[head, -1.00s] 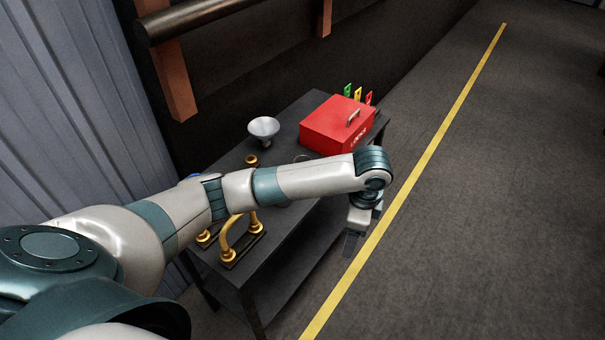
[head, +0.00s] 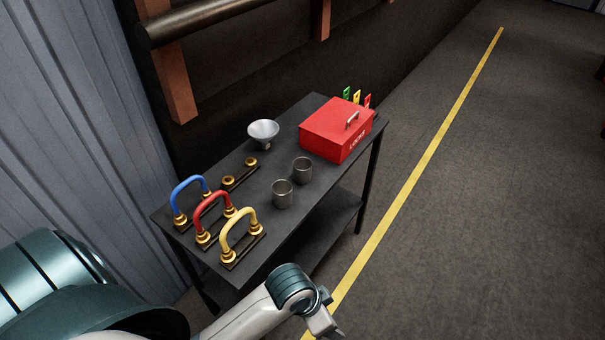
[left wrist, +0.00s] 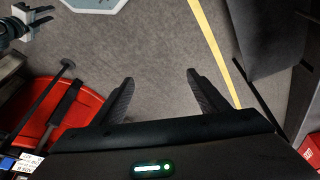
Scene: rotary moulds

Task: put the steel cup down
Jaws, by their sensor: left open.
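Two grey steel cups stand upright and apart on the dark table, the nearer cup (head: 283,194) and the farther cup (head: 302,170); I cannot tell which one the task names. My left gripper (head: 328,328) is at the bottom of the head view, off the table's near right side and away from both cups. In the left wrist view its fingers (left wrist: 162,92) are spread with only floor between them. What looks like my right gripper (left wrist: 40,17) is at the top left of the wrist view, its jaws unclear.
The table (head: 258,225) also holds blue, red and yellow handles (head: 238,235), a brass-knobbed plate (head: 240,173), a pale funnel-like bowl (head: 263,131) and a red box (head: 335,128) with coloured tags behind. Open floor with a yellow line (head: 405,194) lies right.

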